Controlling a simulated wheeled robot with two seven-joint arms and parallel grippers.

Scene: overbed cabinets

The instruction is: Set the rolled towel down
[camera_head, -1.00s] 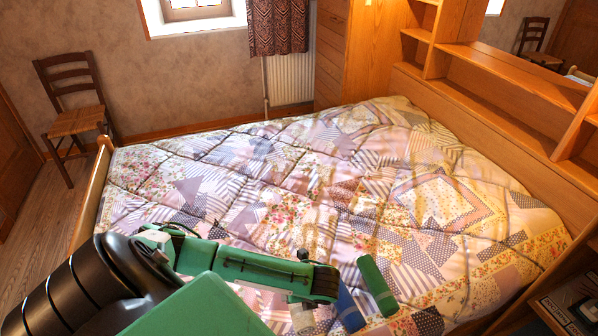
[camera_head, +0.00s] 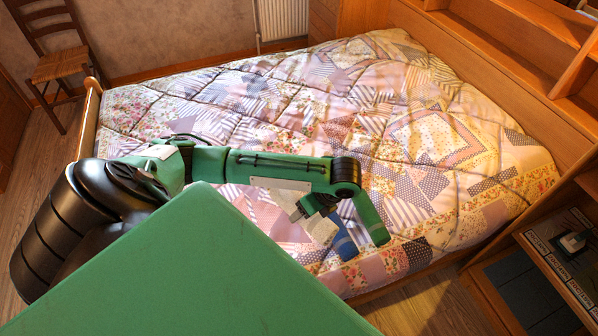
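My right gripper is not in view.
The patchwork quilt (camera_head: 300,90) on the bed is clear beyond the rolls. A wooden shelf unit (camera_head: 510,50) runs along the right. A low shelf with dark boxes (camera_head: 562,250) stands at the lower right. A chair (camera_head: 55,65) is at the far left.

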